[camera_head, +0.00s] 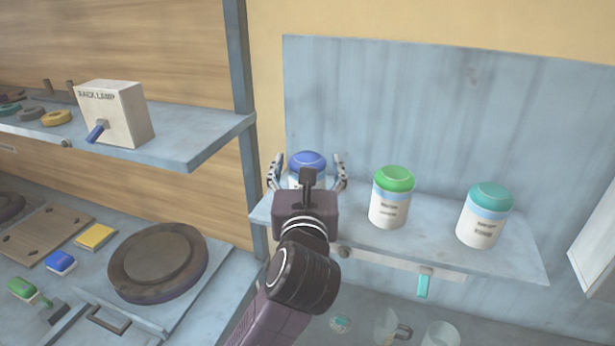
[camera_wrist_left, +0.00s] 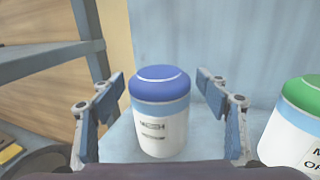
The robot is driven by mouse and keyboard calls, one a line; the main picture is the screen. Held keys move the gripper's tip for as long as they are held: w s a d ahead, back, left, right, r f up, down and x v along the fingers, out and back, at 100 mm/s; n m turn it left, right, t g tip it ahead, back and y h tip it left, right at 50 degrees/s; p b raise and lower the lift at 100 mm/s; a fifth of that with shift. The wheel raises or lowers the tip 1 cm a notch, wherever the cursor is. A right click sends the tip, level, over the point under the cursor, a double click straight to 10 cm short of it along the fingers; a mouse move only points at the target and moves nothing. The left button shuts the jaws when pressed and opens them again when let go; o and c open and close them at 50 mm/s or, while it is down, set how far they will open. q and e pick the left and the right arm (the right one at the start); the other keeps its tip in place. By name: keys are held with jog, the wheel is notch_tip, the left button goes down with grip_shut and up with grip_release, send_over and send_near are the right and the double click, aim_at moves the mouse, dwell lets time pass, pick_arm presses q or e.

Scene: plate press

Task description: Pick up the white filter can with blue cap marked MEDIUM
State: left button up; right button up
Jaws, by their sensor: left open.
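The white filter can with a blue cap (camera_head: 307,160) stands upright on the right-hand shelf, mostly hidden behind my left gripper in the head view. In the left wrist view the can (camera_wrist_left: 161,125) shows a light blue band and small dark lettering that I cannot read surely. My left gripper (camera_head: 307,172) is open, with one finger on each side of the can. In the left wrist view the fingers (camera_wrist_left: 161,98) stand apart from the can, with a gap on both sides. My right gripper is not in view.
A green-capped can (camera_head: 391,197) and a teal-capped can (camera_head: 485,214) stand to the right on the same shelf (camera_head: 432,248). A left shelf holds a switch box (camera_head: 114,113). A round brown plate (camera_head: 158,262) lies on the lower left. Glass vessels (camera_head: 440,335) stand below.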

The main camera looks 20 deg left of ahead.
pick_arm(q)
jog(key=c, duration=1.5)
